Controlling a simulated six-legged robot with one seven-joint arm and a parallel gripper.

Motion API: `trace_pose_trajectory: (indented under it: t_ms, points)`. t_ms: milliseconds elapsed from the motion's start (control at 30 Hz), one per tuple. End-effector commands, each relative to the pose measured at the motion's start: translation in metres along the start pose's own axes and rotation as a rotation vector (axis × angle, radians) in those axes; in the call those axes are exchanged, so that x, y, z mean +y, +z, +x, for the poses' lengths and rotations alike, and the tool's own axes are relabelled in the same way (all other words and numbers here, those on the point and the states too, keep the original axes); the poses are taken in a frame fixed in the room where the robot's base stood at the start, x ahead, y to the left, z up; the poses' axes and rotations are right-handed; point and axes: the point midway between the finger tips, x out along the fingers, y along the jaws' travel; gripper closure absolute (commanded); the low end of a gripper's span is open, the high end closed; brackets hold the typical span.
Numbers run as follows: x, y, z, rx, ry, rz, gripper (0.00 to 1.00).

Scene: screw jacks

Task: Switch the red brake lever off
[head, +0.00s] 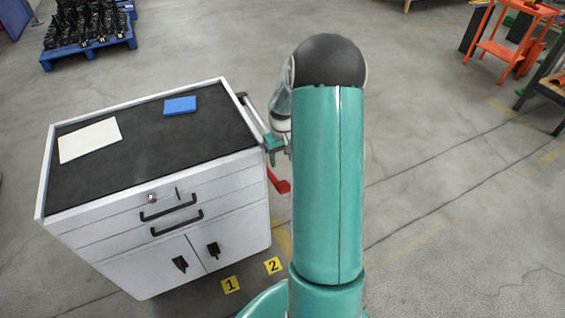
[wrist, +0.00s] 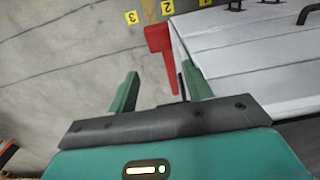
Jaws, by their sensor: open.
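The red brake lever (head: 279,183) sticks out from the right side of the white cabinet (head: 232,210), low beside my arm in the head view. In the wrist view the red lever (wrist: 159,40) stands beside the cabinet's edge, ahead of my gripper. My gripper (wrist: 160,84) is open, its two green fingers apart. The lever's lower end shows between the fingers in the picture, and I see no contact. In the head view my gripper (head: 275,146) is partly hidden behind my arm, near the cabinet's side handle.
The cabinet top holds a blue block (head: 180,105) and a white sheet (head: 90,139). A side handle bar (head: 254,116) runs along the cabinet's right edge. The floor to the right is clear up to an orange stand (head: 507,45).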

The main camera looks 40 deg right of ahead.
Motion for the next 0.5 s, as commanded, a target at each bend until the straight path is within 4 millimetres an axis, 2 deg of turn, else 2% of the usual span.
trace_pose_trajectory:
  t_ms: [33, 167, 233, 300, 400, 500]
  points:
    - [0.001, 0.007, 0.008, -0.019, -0.022, 0.022, 0.60]
    - [-0.005, 0.041, 0.047, -0.118, -0.166, 0.155, 0.86]
    - [-0.015, 0.067, 0.075, -0.196, -0.300, 0.277, 0.99]
    - [-0.030, 0.093, 0.100, -0.275, -0.459, 0.413, 1.00]
    - [-0.054, 0.120, 0.124, -0.365, -0.694, 0.615, 1.00]
    - [-0.074, 0.134, 0.138, -0.427, -0.935, 0.820, 1.00]
